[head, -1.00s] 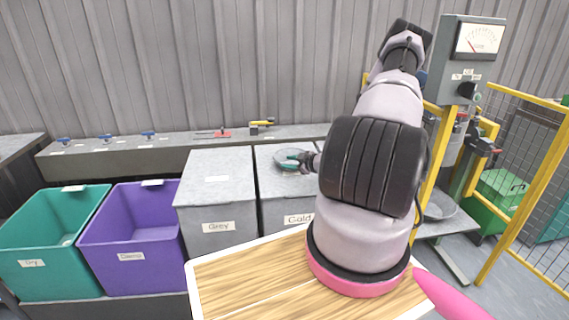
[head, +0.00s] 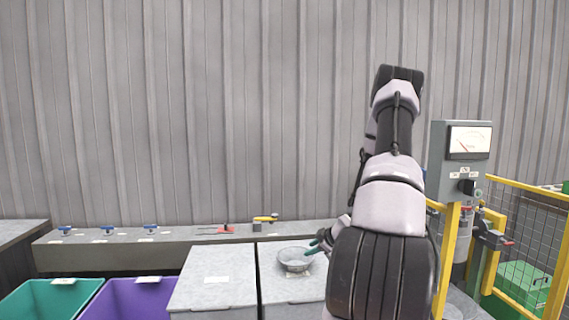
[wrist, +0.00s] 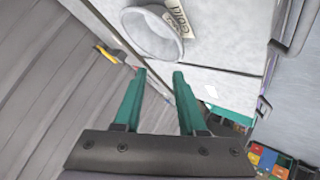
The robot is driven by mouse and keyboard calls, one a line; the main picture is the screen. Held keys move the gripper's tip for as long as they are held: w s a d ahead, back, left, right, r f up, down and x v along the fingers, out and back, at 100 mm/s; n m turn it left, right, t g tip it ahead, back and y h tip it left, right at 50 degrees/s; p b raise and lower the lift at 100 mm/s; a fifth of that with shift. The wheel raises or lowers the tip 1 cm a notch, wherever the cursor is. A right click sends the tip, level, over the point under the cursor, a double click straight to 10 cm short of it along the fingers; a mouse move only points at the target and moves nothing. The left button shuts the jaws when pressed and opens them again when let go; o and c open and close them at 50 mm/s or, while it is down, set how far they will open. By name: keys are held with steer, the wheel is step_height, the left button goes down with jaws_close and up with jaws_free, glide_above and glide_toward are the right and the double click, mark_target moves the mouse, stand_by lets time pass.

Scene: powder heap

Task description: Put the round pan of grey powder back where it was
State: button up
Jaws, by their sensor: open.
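The round pan (head: 294,262), a shallow grey metal dish, sits upright on the lid of the right-hand grey bin (head: 277,289). I cannot make out powder in it. My gripper (head: 318,243) has green fingers and is at the right of the pan, partly hidden by my arm in the head view. In the wrist view my gripper (wrist: 158,73) is open, with nothing between its fingers and a gap to the pan.
A second grey bin (head: 203,275) stands to the left, its lid clear but for a label. Purple (head: 120,300) and teal (head: 40,300) bins are further left. A bench (head: 180,236) with small tools runs behind. A meter post (head: 455,180) and yellow railing (head: 525,193) stand right.

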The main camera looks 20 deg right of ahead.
steer(key=s+a+r+m+g+h, duration=0.1)
steer(key=s+a+r+m+h, duration=0.2)
steer(key=r, duration=0.9)
steer(key=s+a+r+m+g+h, duration=0.1)
steer(key=s+a+r+m+g, duration=0.2)
steer(key=r, duration=1)
steer(key=s+a+r+m+y, duration=0.2)
steer(key=s+a+r, duration=0.4)
steer(key=s, duration=0.3)
steer(key=s+a+r+m+y, duration=0.2)
steer(key=s+a+r+m, duration=0.3)
steer(key=s+a, duration=0.4)
steer(key=shift+a+r+t, duration=0.3)
steer(key=shift+r+t, duration=0.1)
steer(key=shift+r, duration=0.2)
steer(key=shift+s+d, duration=0.1)
steer(key=shift+d, duration=0.05)
